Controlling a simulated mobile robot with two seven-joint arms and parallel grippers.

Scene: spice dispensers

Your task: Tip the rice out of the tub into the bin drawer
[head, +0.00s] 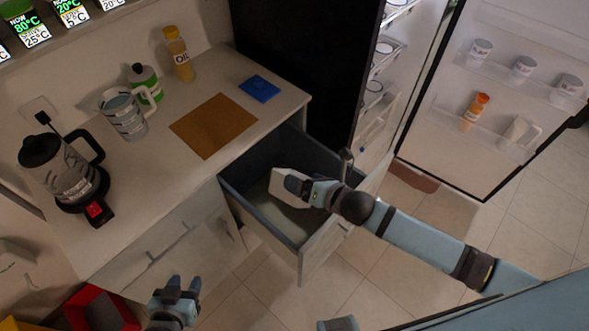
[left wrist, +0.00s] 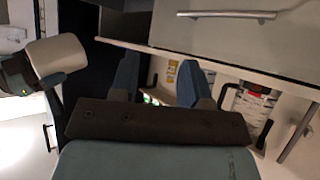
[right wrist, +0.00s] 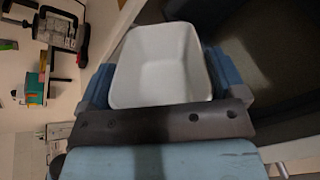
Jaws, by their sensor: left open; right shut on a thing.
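My right gripper (head: 300,187) is shut on the white tub (head: 285,182), above the open bin drawer (head: 322,258). The right wrist view shows the tub (right wrist: 163,62) between the fingers. Its mouth faces that camera, and its inside looks bare and white, with no rice visible. The left wrist view shows the tub (left wrist: 58,55) tilted. The drawer has dark blue-grey inner walls and a paler floor. I cannot tell whether rice lies on it. My left gripper (head: 180,288) is open and empty, low in front of the cabinet, left of the drawer.
An open fridge door (head: 480,110) stands behind my right arm. A red bin (head: 100,308) is at lower left.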

